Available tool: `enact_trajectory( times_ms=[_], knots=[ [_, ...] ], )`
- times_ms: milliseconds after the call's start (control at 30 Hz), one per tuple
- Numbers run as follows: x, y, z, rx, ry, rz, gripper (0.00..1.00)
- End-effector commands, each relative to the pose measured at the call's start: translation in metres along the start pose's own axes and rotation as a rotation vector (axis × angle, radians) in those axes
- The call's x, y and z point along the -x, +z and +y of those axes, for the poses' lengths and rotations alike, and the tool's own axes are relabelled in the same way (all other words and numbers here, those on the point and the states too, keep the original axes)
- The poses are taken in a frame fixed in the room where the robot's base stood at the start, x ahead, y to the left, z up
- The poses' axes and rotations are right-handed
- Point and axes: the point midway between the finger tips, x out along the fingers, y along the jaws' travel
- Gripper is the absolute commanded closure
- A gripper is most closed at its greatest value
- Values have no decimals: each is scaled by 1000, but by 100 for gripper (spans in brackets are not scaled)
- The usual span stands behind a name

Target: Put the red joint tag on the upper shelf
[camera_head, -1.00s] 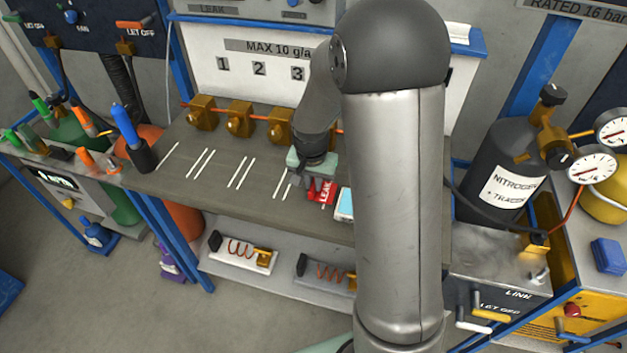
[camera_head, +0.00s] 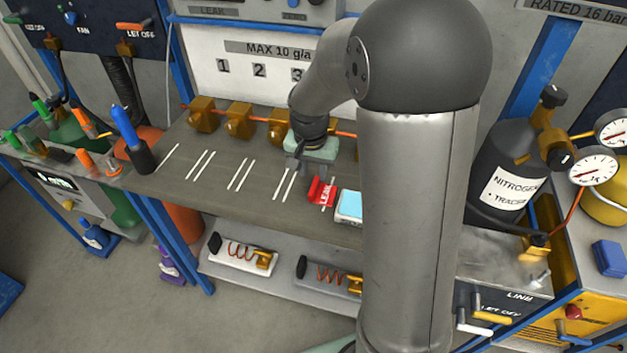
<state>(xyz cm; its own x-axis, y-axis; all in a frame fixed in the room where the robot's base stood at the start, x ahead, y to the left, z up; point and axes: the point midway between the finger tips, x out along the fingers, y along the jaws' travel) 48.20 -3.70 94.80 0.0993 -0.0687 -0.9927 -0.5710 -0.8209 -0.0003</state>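The red tag (camera_head: 322,191), lettered LEAK, stands on the brown bench top (camera_head: 220,185) near its front edge, between the white line marks and a white-and-blue device. My gripper (camera_head: 305,172), under a pale green body, is just above and behind the tag, to its left. Its fingers look spread, with nothing seen between them. The tag appears apart from them. A blue-edged upper shelf (camera_head: 250,20) runs along the top of the back panel. My arm hides its right part.
Brass valves (camera_head: 240,119) on a copper pipe line the back of the bench. The white-and-blue device (camera_head: 348,205) sits right of the tag. A lower shelf (camera_head: 285,281) holds two coil fixtures. A nitrogen cylinder (camera_head: 505,165) stands at right.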

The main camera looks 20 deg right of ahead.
Motion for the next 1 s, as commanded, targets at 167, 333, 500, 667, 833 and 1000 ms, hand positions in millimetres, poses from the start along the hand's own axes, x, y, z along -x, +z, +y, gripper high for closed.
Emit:
enact_trajectory(
  times_ms=[167,333,500,667,833,1000],
  knots=[
    [37,0,0,1,-2,4,66],
    [57,0,0,1,0,1,66],
    [74,30,12,86,-5,-10,66],
    [87,108,47,322,-22,-39,66],
    [84,176,80,539,-45,-69,66],
    [79,201,93,625,-56,-81,28]
  ],
)
